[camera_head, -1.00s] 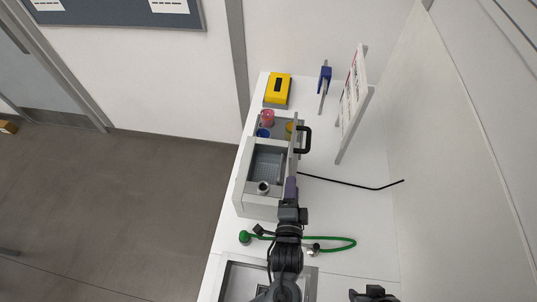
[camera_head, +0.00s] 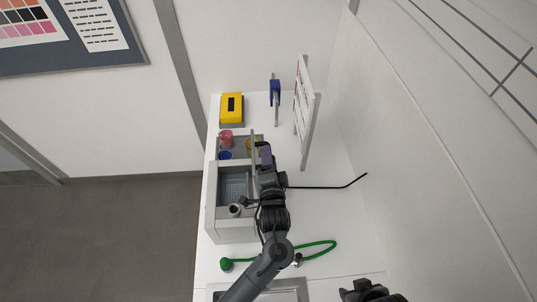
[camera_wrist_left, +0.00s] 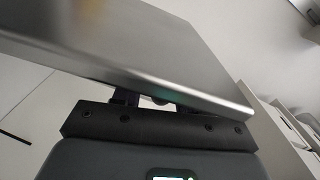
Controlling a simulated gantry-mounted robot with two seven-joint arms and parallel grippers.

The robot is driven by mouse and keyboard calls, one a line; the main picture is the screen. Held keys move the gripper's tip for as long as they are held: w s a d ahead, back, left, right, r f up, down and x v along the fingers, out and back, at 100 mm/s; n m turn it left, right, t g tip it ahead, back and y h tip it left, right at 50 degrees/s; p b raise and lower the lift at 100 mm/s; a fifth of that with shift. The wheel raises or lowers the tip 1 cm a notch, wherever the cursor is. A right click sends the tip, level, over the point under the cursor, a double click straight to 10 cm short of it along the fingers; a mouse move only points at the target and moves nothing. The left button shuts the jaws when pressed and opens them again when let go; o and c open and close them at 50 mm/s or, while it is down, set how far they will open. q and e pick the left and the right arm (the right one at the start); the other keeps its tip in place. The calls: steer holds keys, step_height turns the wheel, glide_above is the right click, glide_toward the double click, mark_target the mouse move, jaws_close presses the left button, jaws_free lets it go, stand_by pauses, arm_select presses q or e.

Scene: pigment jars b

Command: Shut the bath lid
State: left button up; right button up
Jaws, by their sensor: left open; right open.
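The grey bath (camera_head: 233,186) stands on the white bench, its basin uncovered and a mesh tray inside. Its lid (camera_head: 254,146) stands raised, seen edge-on along the bath's right side. My left gripper (camera_head: 266,153) is open, at the outer, right side of the lid, near where its dark handle was seen. It hides the handle, and I cannot tell whether it touches the lid. In the left wrist view the lid's smooth metal panel (camera_wrist_left: 120,40) fills the upper part, close above the open fingers. My right gripper (camera_head: 370,290) is at the bottom edge, away from the bath.
A red jar (camera_head: 226,138), a blue jar (camera_head: 225,155) and a partly hidden yellow one sit behind the basin. A yellow box (camera_head: 231,108) and an upright board (camera_head: 304,105) stand farther back. A green hose (camera_head: 316,245) lies in front.

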arm_select(q)
steer(key=shift+w, duration=0.45)
steer(key=shift+a+f, duration=0.1)
jaws_close()
